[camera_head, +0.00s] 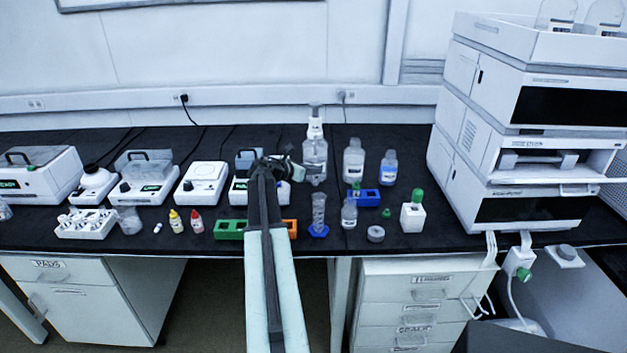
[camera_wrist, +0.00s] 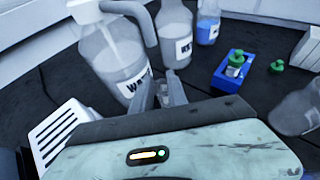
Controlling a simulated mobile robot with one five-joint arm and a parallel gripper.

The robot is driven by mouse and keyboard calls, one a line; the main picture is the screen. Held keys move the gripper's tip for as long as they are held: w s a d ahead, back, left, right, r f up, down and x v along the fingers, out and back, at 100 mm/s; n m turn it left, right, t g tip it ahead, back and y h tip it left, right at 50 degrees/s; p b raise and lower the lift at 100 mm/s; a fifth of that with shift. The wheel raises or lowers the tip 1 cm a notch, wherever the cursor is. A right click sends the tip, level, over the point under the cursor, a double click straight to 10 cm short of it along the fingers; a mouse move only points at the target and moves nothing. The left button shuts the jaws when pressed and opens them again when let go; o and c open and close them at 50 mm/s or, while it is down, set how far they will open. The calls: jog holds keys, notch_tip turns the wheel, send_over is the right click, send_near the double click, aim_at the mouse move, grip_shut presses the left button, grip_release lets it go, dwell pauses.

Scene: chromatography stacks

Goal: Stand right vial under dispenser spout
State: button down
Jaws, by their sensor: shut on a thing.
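The dispenser bottle (camera_head: 314,158), a clear bottle with a pump top, stands at the back of the bench. In the wrist view it is at upper left (camera_wrist: 118,65), its curved spout (camera_wrist: 146,20) bending down to the right. My gripper (camera_head: 290,168) is at the left side of this bottle in the head view. In the wrist view my fingers (camera_wrist: 172,90) are close together just below the spout, shut on the right vial, which is barely visible between them. The blue rack (camera_head: 365,198) holds one green-capped vial (camera_wrist: 236,62). A loose green cap (camera_wrist: 277,66) lies beside the rack.
Two labelled bottles (camera_head: 354,160) (camera_head: 388,168) stand right of the dispenser. A white instrument (camera_wrist: 58,130) is close on the left in the wrist view. A clear cylinder (camera_head: 319,212) and a small bottle (camera_head: 349,213) stand in front. A tall instrument stack (camera_head: 520,130) fills the right.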

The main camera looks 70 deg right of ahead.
aim_at(313, 177)
jog(key=shift+f+b, duration=2)
jog(key=shift+r, duration=0.25)
jog(key=c, duration=1.3)
grip_release()
jog(key=shift+o, duration=0.2)
jog(key=shift+p, duration=0.3)
jog(key=shift+w+a+r, duration=0.1)
jog(key=shift+a+r, duration=0.15)
jog(key=shift+a, duration=0.1)
jog(key=p+v, duration=0.4)
jog(key=v, duration=0.7)
jog(key=shift+r+p, duration=0.1)
jog(key=shift+p, duration=0.2)
